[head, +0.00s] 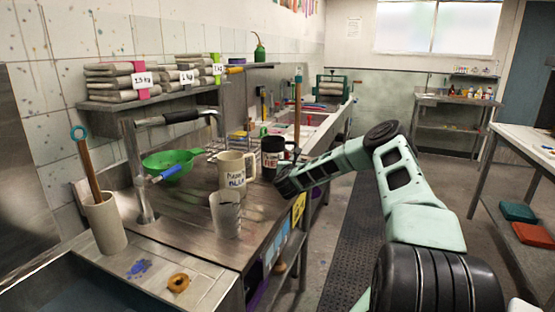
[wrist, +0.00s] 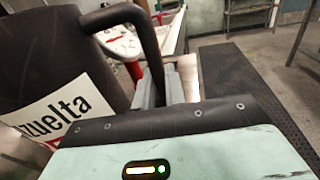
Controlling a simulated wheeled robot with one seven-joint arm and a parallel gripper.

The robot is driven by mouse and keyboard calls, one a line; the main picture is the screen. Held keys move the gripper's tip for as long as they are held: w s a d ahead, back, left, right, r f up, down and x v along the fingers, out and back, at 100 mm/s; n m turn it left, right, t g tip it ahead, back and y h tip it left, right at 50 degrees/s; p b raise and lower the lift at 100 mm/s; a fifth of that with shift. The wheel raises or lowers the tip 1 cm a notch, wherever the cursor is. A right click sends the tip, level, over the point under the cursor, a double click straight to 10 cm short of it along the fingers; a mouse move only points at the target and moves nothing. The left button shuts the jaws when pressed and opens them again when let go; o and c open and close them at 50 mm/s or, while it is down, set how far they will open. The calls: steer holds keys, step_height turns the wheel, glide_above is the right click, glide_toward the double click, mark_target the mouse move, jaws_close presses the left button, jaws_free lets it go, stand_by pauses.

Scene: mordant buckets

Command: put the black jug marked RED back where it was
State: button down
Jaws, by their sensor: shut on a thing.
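The black jug (head: 270,162) has a white label with red letters, partly readable as "RE". It is upright at the right edge of the metal counter; I cannot tell whether its base touches the top. My gripper (head: 290,172) is at its right side, partly hiding it. In the wrist view the jug (wrist: 45,50) fills the left, with a label ending in "zuelta" over a sliver of red. Its black handle comes down between the fingertips of my gripper (wrist: 165,88), which is shut on it.
Left of the jug stand a cream jug marked in blue (head: 236,170), a clear beaker (head: 225,214) and a green strainer (head: 170,163). A wire rack (head: 222,146) is behind. A wooden stick (head: 297,115) rises beyond the jug. A dark floor mat (head: 350,245) lies right of the counter.

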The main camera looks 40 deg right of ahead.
mark_target(275, 168)
steer(key=w+a, duration=0.1)
steer(key=w, duration=0.1)
steer(key=w+a+p, duration=0.1)
steer(key=w, duration=0.3)
steer(key=shift+w+a+r+p, duration=0.1)
steer(key=shift+w+a+p, duration=0.2)
steer(key=shift+w+a, duration=0.1)
steer(key=shift+s+f, duration=0.1)
steer(key=shift+f, duration=0.65)
steer(key=shift+f, duration=0.2)
steer(key=c, duration=1.5)
jaws_free()
steer(key=shift+o, duration=0.2)
steer(key=shift+r+p, duration=0.2)
steer(key=shift+p, duration=0.1)
steer(key=b+v, duration=0.3)
steer(key=v, duration=0.9)
steer(key=shift+f, duration=0.1)
